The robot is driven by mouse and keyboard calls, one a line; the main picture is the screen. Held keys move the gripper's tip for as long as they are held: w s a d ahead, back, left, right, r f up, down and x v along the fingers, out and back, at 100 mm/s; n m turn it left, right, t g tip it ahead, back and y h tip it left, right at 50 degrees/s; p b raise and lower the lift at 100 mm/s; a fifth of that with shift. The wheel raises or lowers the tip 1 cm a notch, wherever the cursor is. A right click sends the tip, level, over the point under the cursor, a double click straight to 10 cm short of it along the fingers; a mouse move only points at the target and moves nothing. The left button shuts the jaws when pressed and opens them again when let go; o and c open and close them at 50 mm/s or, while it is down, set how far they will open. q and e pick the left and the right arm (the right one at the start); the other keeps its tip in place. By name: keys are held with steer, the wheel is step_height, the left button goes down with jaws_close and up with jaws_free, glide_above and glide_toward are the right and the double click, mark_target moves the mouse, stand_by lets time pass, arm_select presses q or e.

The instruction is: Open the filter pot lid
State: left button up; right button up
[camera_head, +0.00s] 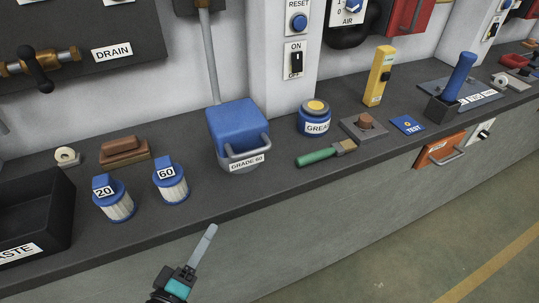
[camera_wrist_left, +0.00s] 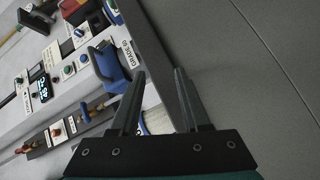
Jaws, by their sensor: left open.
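The filter pot (camera_head: 236,162) stands on the bench's front half, with a grey body, a "GRADE 60" label and a grey bar handle in front. Its blue lid (camera_head: 237,119) is down on the body. The pot also shows in the wrist view as a blue shape (camera_wrist_left: 109,66) beyond my fingers. My left gripper (camera_head: 211,230) is in front of the bench edge, below and left of the pot, apart from it. Its fingers (camera_wrist_left: 160,72) are spread and empty in the wrist view. My right gripper is not in view.
Filter cartridges marked 20 (camera_head: 117,207) and 60 (camera_head: 173,190) stand left of the pot. A black waste bin (camera_head: 40,215) is at far left. A green-handled brush (camera_head: 318,157) and grease tin (camera_head: 314,118) lie to the right. Open floor (camera_head: 400,240) is in front.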

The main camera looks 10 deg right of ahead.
mark_target(252, 153)
arm_select(q)
steer(key=s+d+r+n+t+h, duration=0.1)
steer(key=d+r+n+t+h, duration=0.2)
steer(key=r, duration=0.7)
steer(key=shift+g+y, duration=0.3)
steer(key=shift+g, duration=0.2)
steer(key=x, duration=1)
steer(key=b+x, duration=0.1)
steer(key=x, duration=0.4)
steer(key=shift+d, duration=0.4)
jaws_close()
